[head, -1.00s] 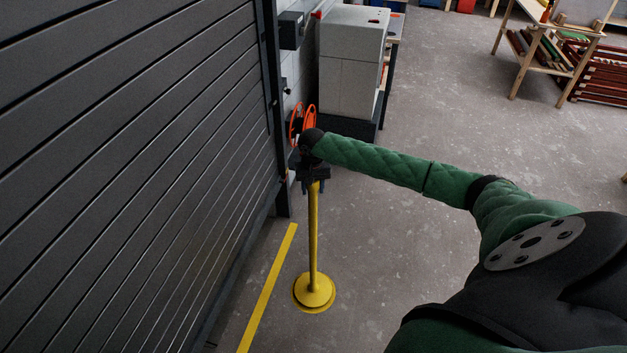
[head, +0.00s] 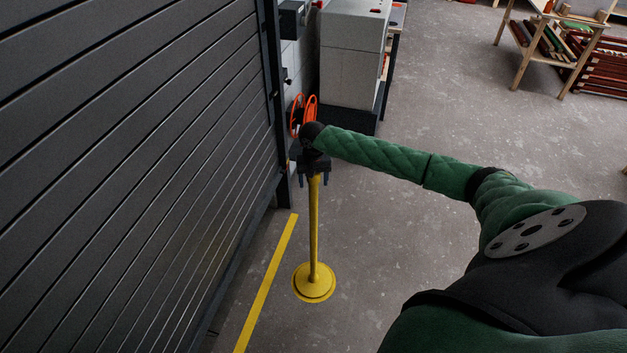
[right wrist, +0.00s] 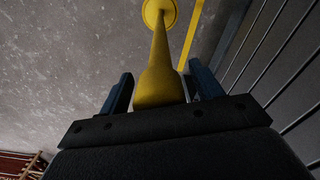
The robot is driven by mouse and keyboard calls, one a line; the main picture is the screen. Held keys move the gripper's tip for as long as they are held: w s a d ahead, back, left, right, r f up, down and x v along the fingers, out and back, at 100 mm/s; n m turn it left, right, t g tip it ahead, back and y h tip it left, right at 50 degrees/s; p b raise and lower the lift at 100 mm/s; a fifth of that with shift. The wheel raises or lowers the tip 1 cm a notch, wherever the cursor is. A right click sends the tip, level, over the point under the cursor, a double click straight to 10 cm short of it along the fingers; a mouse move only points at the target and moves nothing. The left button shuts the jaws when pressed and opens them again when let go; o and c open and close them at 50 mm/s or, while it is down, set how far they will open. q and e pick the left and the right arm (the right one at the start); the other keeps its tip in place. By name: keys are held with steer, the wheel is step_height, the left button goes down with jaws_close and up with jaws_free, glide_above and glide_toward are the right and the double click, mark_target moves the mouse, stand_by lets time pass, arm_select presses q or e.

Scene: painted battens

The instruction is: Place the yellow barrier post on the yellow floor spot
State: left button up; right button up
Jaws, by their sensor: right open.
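The yellow barrier post (head: 314,230) stands upright on the floor beside the yellow line. Its round base (head: 313,277) rests on the yellow floor spot (head: 320,300), which shows as a thin rim around the base; most of the spot is hidden. My right gripper (head: 313,181) is open around the top of the post. In the right wrist view the post (right wrist: 160,87) stands between the two fingers (right wrist: 162,88), with a gap on each side. My left gripper is not in view.
A dark slatted shutter (head: 130,170) rises close on the left. A yellow floor line (head: 267,283) runs between it and the post. An orange reel (head: 303,115) and a grey cabinet (head: 350,65) stand behind. A wooden rack (head: 545,50) is far right. Floor right of the post is clear.

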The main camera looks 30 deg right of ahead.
steer(key=shift+r, duration=0.3)
step_height(320, 180, up, 12)
steer(key=b, duration=0.3)
steer(key=shift+f, duration=0.25)
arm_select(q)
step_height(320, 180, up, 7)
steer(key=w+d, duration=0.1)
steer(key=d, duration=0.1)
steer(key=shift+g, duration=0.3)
